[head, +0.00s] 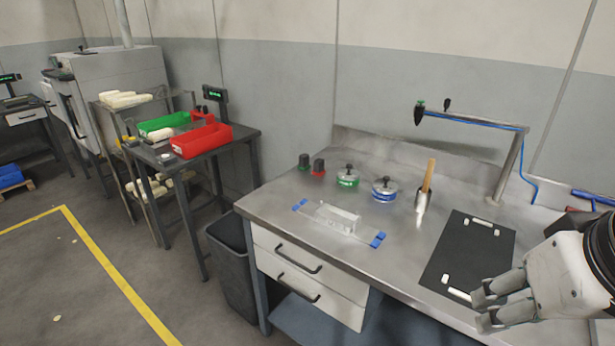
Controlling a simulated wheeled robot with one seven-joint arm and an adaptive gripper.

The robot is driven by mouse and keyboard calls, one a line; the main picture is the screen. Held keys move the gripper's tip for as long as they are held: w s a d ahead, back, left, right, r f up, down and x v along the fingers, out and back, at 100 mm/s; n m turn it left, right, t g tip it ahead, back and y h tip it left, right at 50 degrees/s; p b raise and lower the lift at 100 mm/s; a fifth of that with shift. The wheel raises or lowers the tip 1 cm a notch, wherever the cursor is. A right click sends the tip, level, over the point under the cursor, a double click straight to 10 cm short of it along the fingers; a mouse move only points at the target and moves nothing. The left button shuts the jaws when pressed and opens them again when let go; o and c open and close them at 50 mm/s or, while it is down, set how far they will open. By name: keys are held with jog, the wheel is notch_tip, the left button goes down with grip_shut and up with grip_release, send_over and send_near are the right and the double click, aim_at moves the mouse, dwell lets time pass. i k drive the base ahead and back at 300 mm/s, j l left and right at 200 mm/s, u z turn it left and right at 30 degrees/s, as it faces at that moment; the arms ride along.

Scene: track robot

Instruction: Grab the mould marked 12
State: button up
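Several cream-coloured blocks that look like moulds (124,98) lie on top of a rack at the left, behind the small table. More pale pieces sit on the rack's lower shelves, partly hidden by the table. No number 12 can be read on any of them from here. My gripper (484,311) is at the lower right, over the front of the steel bench near the black mat. It is far from the rack. Its pale fingers lie close together in this view, and I cannot tell whether they are open. I see nothing held in it.
The steel bench (290,203) carries a clear block, jars, a brush in a cup and a black mat (468,250). A small table holds a green bin (163,126) and a red bin (202,141). A dark waste bin (232,270) stands beside the bench. Floor at left is open.

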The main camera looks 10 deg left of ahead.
aim_at(345, 222)
jog(key=u, duration=0.3)
jog(key=i+j+u, duration=0.1)
jog(key=i, duration=0.45)
jog(key=i+j, duration=0.3)
jog(key=i, duration=0.2)
jog(key=u, duration=0.05)
